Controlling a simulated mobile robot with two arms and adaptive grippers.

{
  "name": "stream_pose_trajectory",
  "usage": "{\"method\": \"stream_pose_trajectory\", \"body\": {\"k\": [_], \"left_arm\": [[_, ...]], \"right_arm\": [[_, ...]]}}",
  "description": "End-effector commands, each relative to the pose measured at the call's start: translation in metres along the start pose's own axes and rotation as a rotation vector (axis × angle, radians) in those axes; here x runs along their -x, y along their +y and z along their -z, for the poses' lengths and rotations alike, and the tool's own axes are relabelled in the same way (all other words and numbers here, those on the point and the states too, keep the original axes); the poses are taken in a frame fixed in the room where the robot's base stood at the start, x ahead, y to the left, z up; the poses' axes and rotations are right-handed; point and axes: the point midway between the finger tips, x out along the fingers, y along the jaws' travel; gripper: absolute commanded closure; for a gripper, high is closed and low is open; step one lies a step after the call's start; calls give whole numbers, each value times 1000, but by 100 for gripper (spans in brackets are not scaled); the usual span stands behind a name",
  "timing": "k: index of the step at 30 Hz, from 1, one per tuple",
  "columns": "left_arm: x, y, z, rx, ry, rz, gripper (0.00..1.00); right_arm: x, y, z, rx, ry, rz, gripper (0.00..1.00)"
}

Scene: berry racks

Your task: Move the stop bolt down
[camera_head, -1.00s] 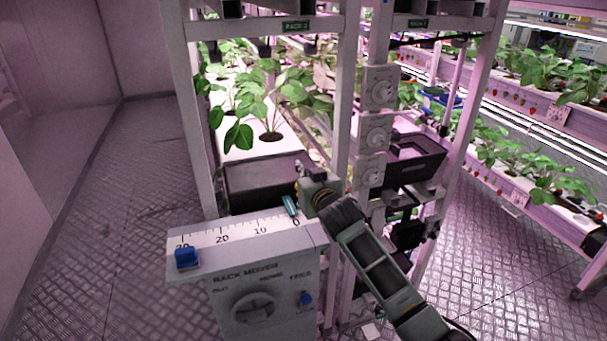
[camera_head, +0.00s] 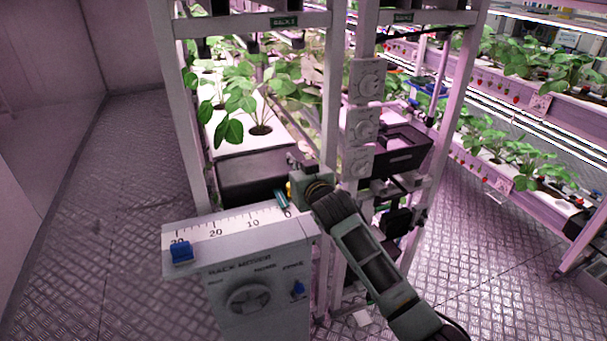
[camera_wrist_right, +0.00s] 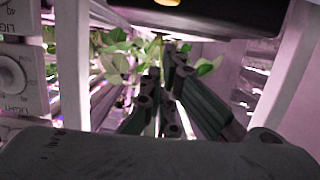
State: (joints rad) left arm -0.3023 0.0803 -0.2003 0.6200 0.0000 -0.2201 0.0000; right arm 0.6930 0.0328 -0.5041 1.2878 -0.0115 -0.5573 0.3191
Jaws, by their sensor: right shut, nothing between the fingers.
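The rack mover box (camera_head: 262,262) has a scale on top with a blue block (camera_head: 181,252) near the 30 mark and a teal marker (camera_head: 281,199) near 0. Its front has a round knob (camera_head: 250,299) and a small blue peg (camera_head: 298,289) under the word FREE. I cannot tell which part is the stop bolt. My right gripper (camera_head: 296,160) is behind the box's right end, beside the rack's dark bin, its fingers small and partly hidden. In the wrist view its dark fingers (camera_wrist_right: 166,102) are shut and empty, pointing toward leaves. My left gripper is not in view.
A dark bin (camera_head: 258,176) and a white plant gutter (camera_head: 262,141) stand in the rack behind the box. The rack post (camera_head: 333,120) and a column of dials (camera_head: 362,125) are close to my right arm. The floor at left is clear.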

Motion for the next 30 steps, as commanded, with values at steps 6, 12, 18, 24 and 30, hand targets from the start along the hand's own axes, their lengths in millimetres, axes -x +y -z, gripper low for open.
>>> {"method": "stream_pose_trajectory", "body": {"k": [6, 12, 18, 24, 30], "left_arm": [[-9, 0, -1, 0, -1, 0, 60], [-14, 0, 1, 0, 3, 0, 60], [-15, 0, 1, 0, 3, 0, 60], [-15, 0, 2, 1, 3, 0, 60], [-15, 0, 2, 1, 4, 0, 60]], "right_arm": [[36, 0, -3, 2, 3, 0, 100], [64, 1, -2, 1, 2, -1, 100], [78, 0, -1, 1, 2, -1, 100], [80, 1, -1, 1, 1, -1, 100], [80, 0, -3, 0, -2, -1, 100]]}}
